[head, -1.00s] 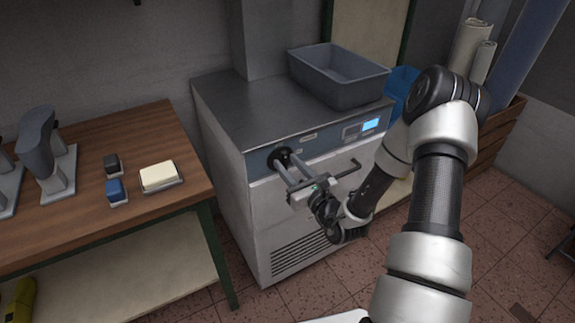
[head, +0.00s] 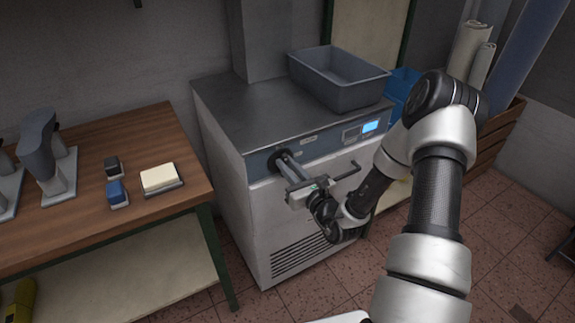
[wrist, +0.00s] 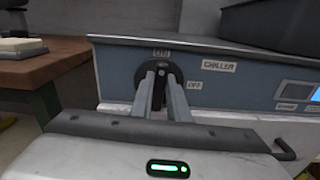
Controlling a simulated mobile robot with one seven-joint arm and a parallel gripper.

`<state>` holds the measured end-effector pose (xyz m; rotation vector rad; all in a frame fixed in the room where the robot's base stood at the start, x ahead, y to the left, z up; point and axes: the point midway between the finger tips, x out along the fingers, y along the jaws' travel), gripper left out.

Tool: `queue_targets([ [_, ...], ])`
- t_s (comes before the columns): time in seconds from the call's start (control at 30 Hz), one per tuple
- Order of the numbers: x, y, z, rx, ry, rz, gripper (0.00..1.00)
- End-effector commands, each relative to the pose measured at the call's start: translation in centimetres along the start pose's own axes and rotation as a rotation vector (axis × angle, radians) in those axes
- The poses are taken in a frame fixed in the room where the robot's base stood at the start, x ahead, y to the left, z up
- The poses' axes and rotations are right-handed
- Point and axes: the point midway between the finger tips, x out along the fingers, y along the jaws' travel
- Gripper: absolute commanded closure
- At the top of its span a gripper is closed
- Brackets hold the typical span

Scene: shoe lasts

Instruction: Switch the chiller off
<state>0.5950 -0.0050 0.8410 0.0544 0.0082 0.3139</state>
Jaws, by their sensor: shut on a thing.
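The chiller (head: 262,222) is a grey-white cabinet with a metal top and a blue-grey control band. Its black round switch (wrist: 143,76) sits on the band at the left, with an ON label (wrist: 161,52) above and an OFF label (wrist: 194,86) to its right. My gripper (wrist: 160,83) is shut on the switch's grip, which stands about upright towards ON; the fingers hide part of it. In the head view my gripper (head: 281,157) reaches the switch from the front. The chiller's display (head: 370,126) is lit blue.
A grey bin (head: 340,85) stands on the chiller's top. A wooden workbench (head: 85,140) at the left bears shoe lasts, small blocks and a cream block on a tray. Rolls in a wooden crate (head: 496,130) stand at the right.

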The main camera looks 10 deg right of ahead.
Motion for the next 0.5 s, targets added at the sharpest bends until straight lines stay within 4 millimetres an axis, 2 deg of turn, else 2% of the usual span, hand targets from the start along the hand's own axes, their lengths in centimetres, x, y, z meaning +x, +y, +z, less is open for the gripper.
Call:
queue_targets([
  [0.5, -0.09, -0.56, 0.24, 0.419, 0.001, -0.003, 1.00],
])
